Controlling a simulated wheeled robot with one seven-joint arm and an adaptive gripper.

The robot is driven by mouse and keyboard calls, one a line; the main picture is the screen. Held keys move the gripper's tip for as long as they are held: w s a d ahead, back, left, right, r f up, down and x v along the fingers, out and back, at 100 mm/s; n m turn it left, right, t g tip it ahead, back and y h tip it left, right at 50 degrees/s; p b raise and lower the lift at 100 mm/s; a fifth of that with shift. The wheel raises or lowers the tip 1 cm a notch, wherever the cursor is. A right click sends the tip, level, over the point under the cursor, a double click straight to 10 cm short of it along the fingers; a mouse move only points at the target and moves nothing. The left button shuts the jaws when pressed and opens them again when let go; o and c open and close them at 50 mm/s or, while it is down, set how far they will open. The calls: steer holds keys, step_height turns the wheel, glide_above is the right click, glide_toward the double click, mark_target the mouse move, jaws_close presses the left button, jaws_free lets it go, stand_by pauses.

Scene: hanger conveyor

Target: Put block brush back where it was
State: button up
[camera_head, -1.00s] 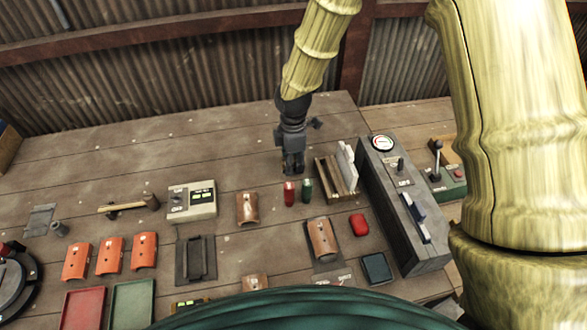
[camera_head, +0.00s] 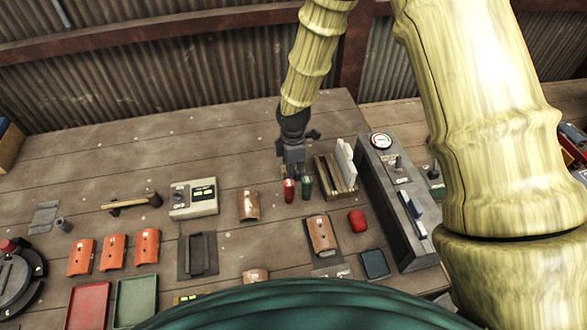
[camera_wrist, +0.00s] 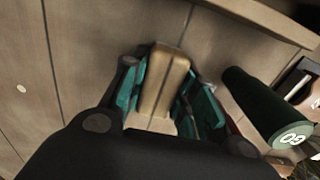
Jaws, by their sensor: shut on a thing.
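The block brush shows as a pale wooden block (camera_wrist: 165,85) between the teal-padded fingers in the wrist view. My gripper (camera_wrist: 160,100) is shut on it. In the head view my gripper (camera_head: 292,172) points down over the bench, just behind a red cylinder (camera_head: 289,190) and left of a wooden slotted rack (camera_head: 335,181). The brush is mostly hidden by the gripper there. I cannot tell whether the block touches the bench.
A green cylinder marked GO (camera_wrist: 262,105) stands close right of the fingers in the wrist view. The long grey gauge box (camera_head: 405,215) is farther right. A beige control box (camera_head: 194,198) is left. The bench (camera_head: 225,140) behind and left is clear.

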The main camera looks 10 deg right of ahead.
steer(key=o, duration=1.1)
steer(key=shift+r+b, duration=2.05)
steer(key=shift+r, duration=4.1)
